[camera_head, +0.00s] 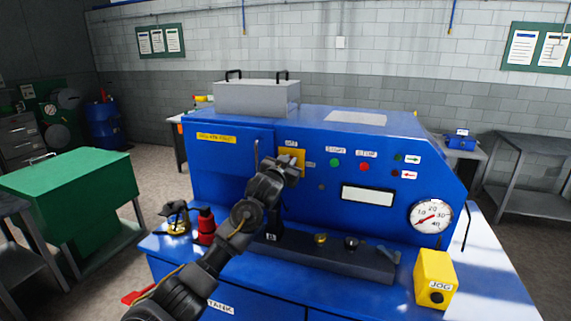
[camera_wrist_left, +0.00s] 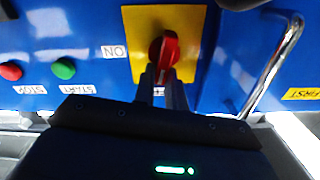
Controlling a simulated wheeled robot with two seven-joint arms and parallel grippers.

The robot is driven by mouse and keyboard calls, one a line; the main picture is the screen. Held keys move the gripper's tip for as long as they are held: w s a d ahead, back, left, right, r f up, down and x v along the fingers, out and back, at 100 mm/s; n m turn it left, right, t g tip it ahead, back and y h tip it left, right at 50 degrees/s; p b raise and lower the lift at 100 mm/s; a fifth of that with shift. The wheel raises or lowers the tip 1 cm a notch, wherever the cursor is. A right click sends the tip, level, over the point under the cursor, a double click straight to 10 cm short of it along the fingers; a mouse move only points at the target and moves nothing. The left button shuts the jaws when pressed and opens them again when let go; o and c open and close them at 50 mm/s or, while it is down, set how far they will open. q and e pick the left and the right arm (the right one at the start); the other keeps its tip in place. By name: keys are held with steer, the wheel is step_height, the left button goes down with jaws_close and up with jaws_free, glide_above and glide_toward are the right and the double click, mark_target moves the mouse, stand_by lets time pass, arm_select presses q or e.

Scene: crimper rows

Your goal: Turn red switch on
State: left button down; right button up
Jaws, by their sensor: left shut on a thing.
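The red switch (camera_wrist_left: 167,50) is a rotary knob on a yellow plate (camera_wrist_left: 140,22), which also shows on the blue panel in the head view (camera_head: 299,153). In the wrist view, which is upside down, a white ON label (camera_wrist_left: 114,51) sits left of the plate. The knob's handle is nearly upright there, slightly tilted. My left gripper (camera_head: 291,167) reaches the plate from below, its fingers (camera_wrist_left: 163,78) shut on the handle's end. In the head view my gripper hides the knob. My right gripper does not show.
A green button (camera_head: 335,163), a red button (camera_head: 364,167) and a gauge (camera_head: 431,216) are right of the switch. A metal handle (camera_wrist_left: 275,65) sticks out close beside the plate. A yellow JOG box (camera_head: 434,275) and red bottle (camera_head: 206,228) stand on the machine's ledge.

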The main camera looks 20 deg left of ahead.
arm_select(q)
steer(key=shift+d+f+m+b, duration=0.3)
steer(key=shift+m+b, duration=1.15)
steer(key=shift+m, duration=1.05)
steer(key=shift+d+f+m+b, duration=0.25)
steer(key=shift+f+m+b, duration=0.2)
steer(key=shift+m+b, duration=1.55)
steer(key=shift+d+f+m+b, duration=0.3)
steer(key=shift+m+b, duration=0.65)
steer(key=shift+m, duration=2.05)
steer(key=c, duration=1.4)
jaws_free()
steer(key=shift+c, duration=0.2)
